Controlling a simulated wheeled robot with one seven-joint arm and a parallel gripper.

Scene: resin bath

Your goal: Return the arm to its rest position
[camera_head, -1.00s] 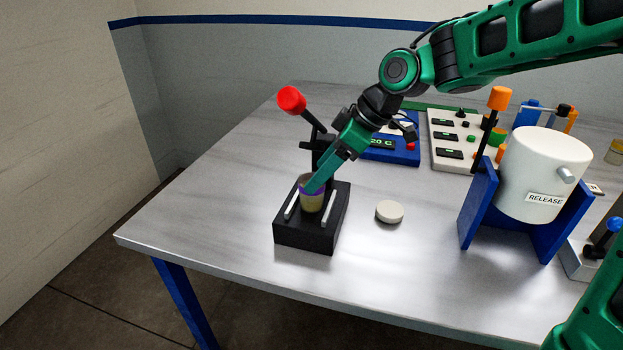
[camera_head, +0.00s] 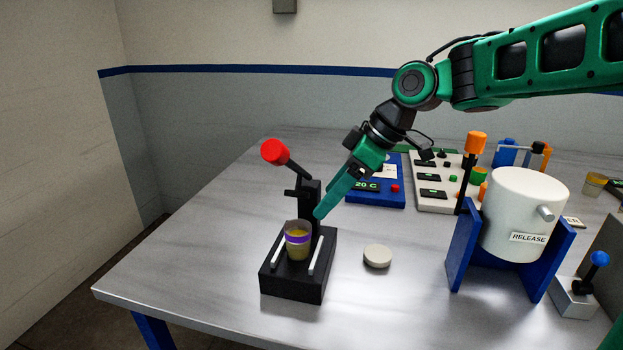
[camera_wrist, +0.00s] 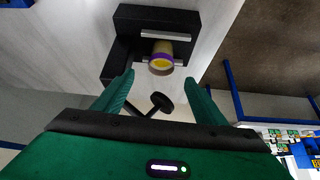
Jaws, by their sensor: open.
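My gripper (camera_head: 319,214) is open and empty, above and to the right of the black press stand (camera_head: 292,284) in the head view. A small yellowish cup with a purple band (camera_head: 298,242) stands upright on the press base between two light rails. The press has a red-knobbed lever (camera_head: 275,152), raised to the upper left.
A pale round disc (camera_head: 377,256) lies right of the press. A white drum labelled RELEASE (camera_head: 521,205) sits in a blue cradle (camera_head: 460,245). Behind are a blue unit reading 20 C (camera_head: 386,199) and a white control panel (camera_head: 432,172). The table's left part (camera_head: 190,245) is clear.

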